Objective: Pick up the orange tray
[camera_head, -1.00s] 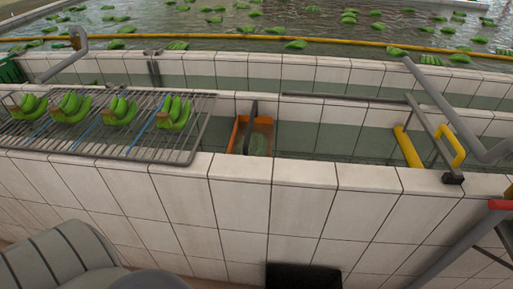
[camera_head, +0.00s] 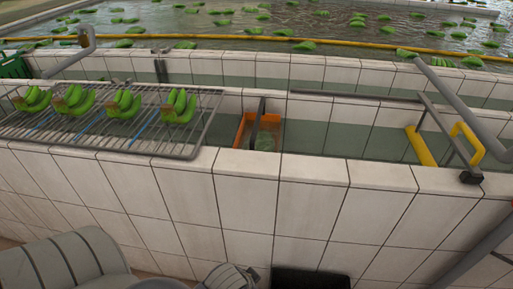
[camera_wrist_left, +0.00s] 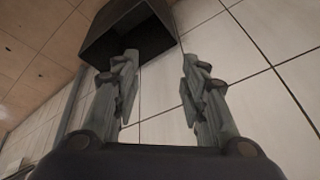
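The orange tray (camera_head: 241,130) sits in the water channel behind the tiled wall, near the middle of the head view. A dark upright bar crosses in front of it, and something pale green shows inside. The wall top hides its lower part. My left arm comes in at the lower left of the head view, in front of the wall and well below the tray. In the left wrist view my left gripper (camera_wrist_left: 157,75) has its two fingers spread apart with nothing between them. The tray is not in that view. My right gripper is not in view.
A wire rack (camera_head: 190,145) with several green banana bunches lies left of the tray. A yellow pipe fitting (camera_head: 420,147) and grey rails stand to the right. A dark box (camera_wrist_left: 128,30) is close to my left fingers. The tiled wall (camera_head: 245,195) stands between arm and tray.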

